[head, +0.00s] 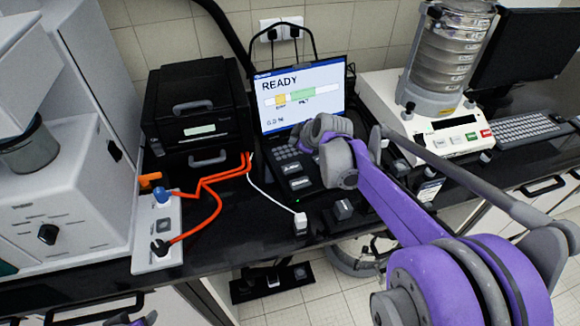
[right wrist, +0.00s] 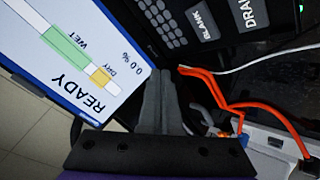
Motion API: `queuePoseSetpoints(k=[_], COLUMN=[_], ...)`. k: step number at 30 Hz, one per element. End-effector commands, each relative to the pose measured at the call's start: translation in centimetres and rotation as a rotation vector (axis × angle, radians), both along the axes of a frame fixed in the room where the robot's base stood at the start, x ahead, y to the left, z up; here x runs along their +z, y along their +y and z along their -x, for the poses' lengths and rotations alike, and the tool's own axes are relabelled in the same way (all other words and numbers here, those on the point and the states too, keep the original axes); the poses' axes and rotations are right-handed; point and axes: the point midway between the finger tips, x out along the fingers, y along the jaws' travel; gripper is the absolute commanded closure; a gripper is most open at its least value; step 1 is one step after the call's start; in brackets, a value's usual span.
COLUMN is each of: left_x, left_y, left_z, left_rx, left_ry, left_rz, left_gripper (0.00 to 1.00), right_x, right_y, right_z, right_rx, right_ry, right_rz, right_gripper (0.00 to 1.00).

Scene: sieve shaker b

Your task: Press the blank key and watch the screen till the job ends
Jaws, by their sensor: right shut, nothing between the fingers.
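The screen (head: 300,92) stands upright and reads READY, with a yellow DRY block, a green WET block and 0.0 %. It also shows, turned round, in the right wrist view (right wrist: 75,55). The blank key (right wrist: 203,22) is a dark key with a white label, beside the number keys. In the head view the blank key (head: 292,168) is the upper of two labelled keys. My right gripper (right wrist: 160,76) is shut and empty, between the screen and the keypad. In the head view my own wrist hides its fingertips.
A second labelled key, reading DRA and cut off (right wrist: 255,12), sits beside the blank key. A black printer-like box (head: 197,105), orange cables (head: 213,182) and a white switch box (head: 157,235) are to the left. A sieve shaker (head: 440,125) stands to the right.

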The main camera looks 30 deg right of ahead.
Motion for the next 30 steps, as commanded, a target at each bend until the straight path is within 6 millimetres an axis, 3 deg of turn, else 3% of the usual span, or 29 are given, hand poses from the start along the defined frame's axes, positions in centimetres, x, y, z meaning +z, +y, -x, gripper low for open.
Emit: queuePoseSetpoints(k=[8, 24, 30], left_x=[-0.9, -6.5, -7.1], left_y=[0.0, 0.0, 0.0], left_z=[0.4, 2.7, 2.9], left_rx=[0.000, 0.000, 0.000], left_ry=[0.009, 0.051, 0.054], left_rz=[0.000, 0.000, 0.000], left_gripper=[0.47, 0.47, 0.47], right_x=[-1.1, -8.1, -8.9], right_y=[0.0, 0.1, 0.0], right_z=[0.1, 0.1, 0.0], right_rx=[0.000, 0.000, -0.001], right_ry=[0.003, 0.002, 0.000], right_rz=[0.000, -0.001, -0.001], right_gripper=[1.00, 1.00, 1.00])
